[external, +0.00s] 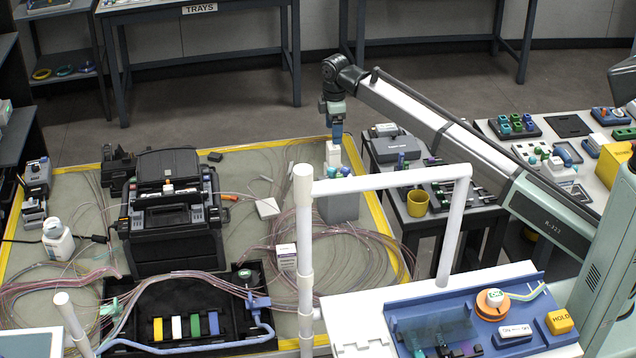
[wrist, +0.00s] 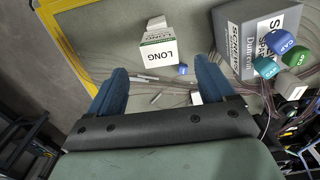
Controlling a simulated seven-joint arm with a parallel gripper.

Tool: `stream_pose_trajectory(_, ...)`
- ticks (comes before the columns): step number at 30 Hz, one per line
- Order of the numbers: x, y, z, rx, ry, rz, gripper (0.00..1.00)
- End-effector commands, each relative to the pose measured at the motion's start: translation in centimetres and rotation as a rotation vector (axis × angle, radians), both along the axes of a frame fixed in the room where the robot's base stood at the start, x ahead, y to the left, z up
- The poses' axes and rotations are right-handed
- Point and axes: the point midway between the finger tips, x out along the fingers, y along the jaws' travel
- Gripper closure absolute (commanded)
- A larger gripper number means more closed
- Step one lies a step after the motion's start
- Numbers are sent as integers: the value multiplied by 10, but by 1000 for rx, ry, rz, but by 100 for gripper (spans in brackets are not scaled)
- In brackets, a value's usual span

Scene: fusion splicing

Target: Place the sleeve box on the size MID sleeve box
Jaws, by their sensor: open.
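My gripper (external: 337,140) is open, with its blue fingers pointing down. It also shows in the wrist view (wrist: 163,66). A white box marked LONG (wrist: 158,50) stands just beyond the fingertips in the wrist view, with nothing held between the fingers. In the external view a white box (external: 333,154) shows directly below my fingers, behind the grey scrap bin. Another small white box (external: 287,257) with a printed label stands on the mat among the fibre loops; its print is too small to read. I see no readable MID label in either view.
The grey scrap bin (external: 340,207) stands close to my gripper; it also shows in the wrist view (wrist: 236,40), with coloured caps (wrist: 274,42) at its top. A black splicer (external: 170,210) stands left. Loose fibre coils cover much of the mat. A white pipe frame (external: 390,180) stands in front.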

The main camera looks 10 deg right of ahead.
Motion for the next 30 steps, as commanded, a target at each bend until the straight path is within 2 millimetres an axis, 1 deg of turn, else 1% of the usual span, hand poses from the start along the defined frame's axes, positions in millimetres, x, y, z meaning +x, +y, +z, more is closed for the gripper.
stream_pose_trajectory(1, 1, 1, 8, 1, -1, 0, 17)
stream_pose_trajectory(3, 1, 1, 17, 1, -1, 0, 17)
stream_pose_trajectory(6, 0, 0, 26, 0, 0, 0, 17)
stream_pose_trajectory(9, 0, 0, 31, 0, 0, 0, 17)
stream_pose_trajectory(26, 0, 0, 33, 0, 0, 0, 17)
stream_pose_trajectory(28, 3, -3, 33, 3, -2, -6, 17)
stream_pose_trajectory(30, 11, -12, 31, 11, -10, -24, 17)
